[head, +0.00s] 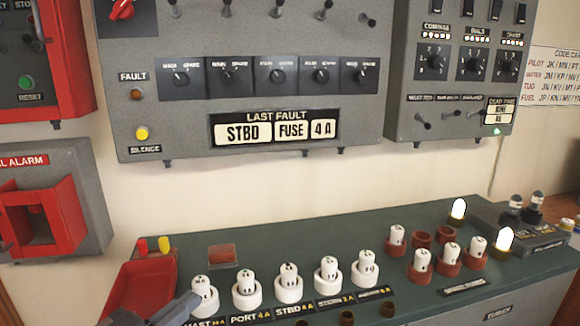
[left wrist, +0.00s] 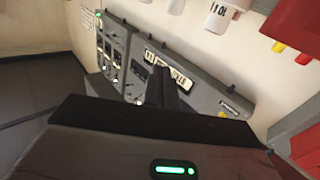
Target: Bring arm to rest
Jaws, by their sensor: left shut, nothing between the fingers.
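My left gripper (head: 182,308) shows at the bottom edge of the head view, in front of the counter's left part, near the white holder labelled MAST. In the left wrist view its fingers (left wrist: 163,88) are together with nothing between them. Most of the left arm is outside the head view. My right gripper is in neither view.
The green counter (head: 320,235) bears several white fuses in holders, a red tray (head: 150,285) at left and lit bulbs (head: 458,208) at right. A grey fault panel (head: 190,110) and a red alarm box (head: 45,205) are on the wall behind.

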